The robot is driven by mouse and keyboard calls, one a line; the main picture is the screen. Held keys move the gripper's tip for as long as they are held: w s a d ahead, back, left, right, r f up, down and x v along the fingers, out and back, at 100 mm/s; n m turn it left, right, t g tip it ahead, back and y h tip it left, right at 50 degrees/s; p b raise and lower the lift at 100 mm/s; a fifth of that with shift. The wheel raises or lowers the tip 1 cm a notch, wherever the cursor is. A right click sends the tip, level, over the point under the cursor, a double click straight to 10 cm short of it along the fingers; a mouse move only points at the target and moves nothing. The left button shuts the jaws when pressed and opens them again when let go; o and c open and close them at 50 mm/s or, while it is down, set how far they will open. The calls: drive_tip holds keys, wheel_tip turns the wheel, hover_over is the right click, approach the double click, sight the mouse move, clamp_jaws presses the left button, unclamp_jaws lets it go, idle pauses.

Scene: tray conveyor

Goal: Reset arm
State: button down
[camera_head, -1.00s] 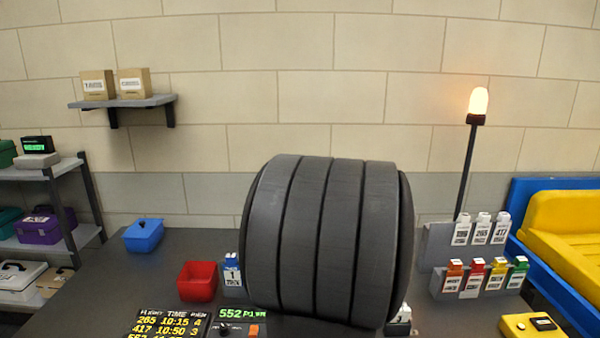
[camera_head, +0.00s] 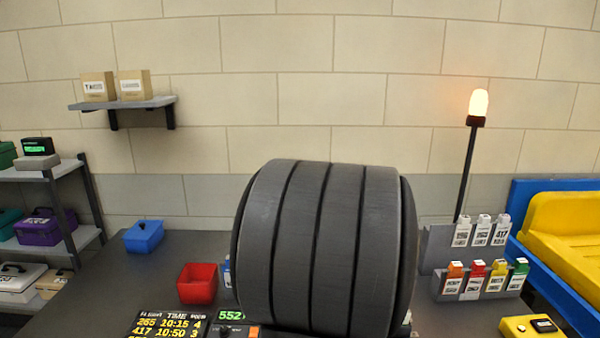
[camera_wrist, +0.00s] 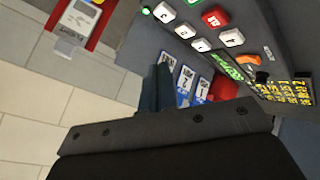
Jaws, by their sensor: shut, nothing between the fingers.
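My gripper (camera_wrist: 156,90) shows in the wrist view, its dark fingers together with nothing between them. The fingers point toward a rack of blue-and-white number tags (camera_wrist: 194,84); I cannot tell whether they touch it. In the head view my own large grey arm link fills the middle and hides my gripper and part of the desk. The departure board (camera_head: 170,324) with yellow text stands at the front, left of the link. It also shows at the right of the wrist view (camera_wrist: 291,91).
A red bin (camera_head: 197,284) and a blue lidded box (camera_head: 143,236) sit on the desk at left. Tag racks (camera_head: 478,282), a lit beacon (camera_head: 478,104) and a yellow-and-blue conveyor (camera_head: 562,228) stand at right. A button panel (camera_wrist: 205,28) is near my gripper.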

drive_tip(key=shift+f, duration=2.65)
drive_tip(key=shift+r, duration=3.3)
drive_tip(key=w+d+r+m+g+h, duration=0.1)
drive_tip(key=w+d+r+m+h, duration=0.25)
drive_tip(key=d+r, duration=0.2)
drive_tip(key=w+d+r+m+h, duration=0.3)
drive_tip(key=d+r+m+h, duration=0.15)
drive_tip(key=d, duration=0.25)
drive_tip(key=s+a+r+m+g+y, duration=0.2)
drive_tip(key=s+a+g+y, duration=0.3)
drive_tip(key=a, duration=0.7)
drive_tip(key=m+g, duration=0.1)
drive_tip(key=g, duration=0.1)
drive_tip(key=shift+r+m+g, duration=0.2)
drive_tip(key=shift+m+g, duration=0.1)
drive_tip(key=shift+g, duration=0.1)
